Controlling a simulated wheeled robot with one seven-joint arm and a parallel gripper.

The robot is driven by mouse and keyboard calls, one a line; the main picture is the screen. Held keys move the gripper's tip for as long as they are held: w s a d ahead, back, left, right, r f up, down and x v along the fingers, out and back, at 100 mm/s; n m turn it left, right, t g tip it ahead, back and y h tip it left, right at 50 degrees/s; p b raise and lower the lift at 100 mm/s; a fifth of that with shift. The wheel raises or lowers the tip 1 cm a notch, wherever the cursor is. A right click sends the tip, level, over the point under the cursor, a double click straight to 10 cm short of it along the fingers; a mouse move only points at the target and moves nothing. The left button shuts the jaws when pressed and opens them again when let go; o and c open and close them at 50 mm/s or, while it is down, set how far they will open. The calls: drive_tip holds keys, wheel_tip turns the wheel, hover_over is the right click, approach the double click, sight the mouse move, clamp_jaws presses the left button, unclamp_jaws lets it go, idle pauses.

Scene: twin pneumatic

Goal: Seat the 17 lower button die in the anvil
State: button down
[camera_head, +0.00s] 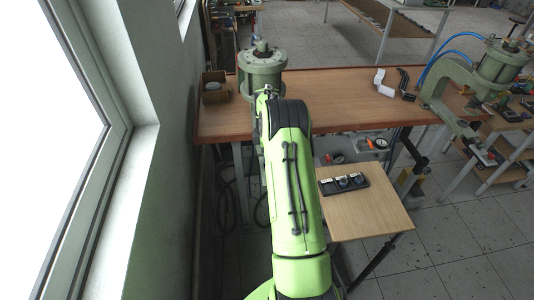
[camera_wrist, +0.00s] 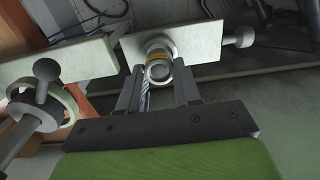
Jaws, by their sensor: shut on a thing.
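In the wrist view my gripper (camera_wrist: 160,82) is shut on a small round metal die (camera_wrist: 158,72), taken to be the lower button die. The die is between the fingertips, right at a metal cylinder with a brass-coloured band (camera_wrist: 158,53) on a pale green press arm (camera_wrist: 195,42). That cylinder may be the anvil. The die overlaps it in the picture, and I cannot tell whether they touch or whether the die is seated. In the head view my arm reaches the left green press (camera_head: 262,68) and hides my gripper and the die.
A black tray (camera_head: 336,193) with round dies lies on the small wooden table (camera_head: 376,212). A cardboard box (camera_head: 215,88) is on the workbench (camera_head: 340,115) left of the press, near the wall. A second green press (camera_head: 455,75) stands at right. In the wrist view a knobbed lever (camera_wrist: 46,72) is close at left.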

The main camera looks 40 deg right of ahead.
drive_tip(key=shift+f+b, duration=0.7)
drive_tip(key=shift+f, duration=0.45)
drive_tip(key=c, duration=0.7)
unclamp_jaws()
wheel_tip(320, 180, up, 16)
drive_tip(key=shift+f+p, duration=0.15)
drive_tip(key=shift+p, duration=0.3)
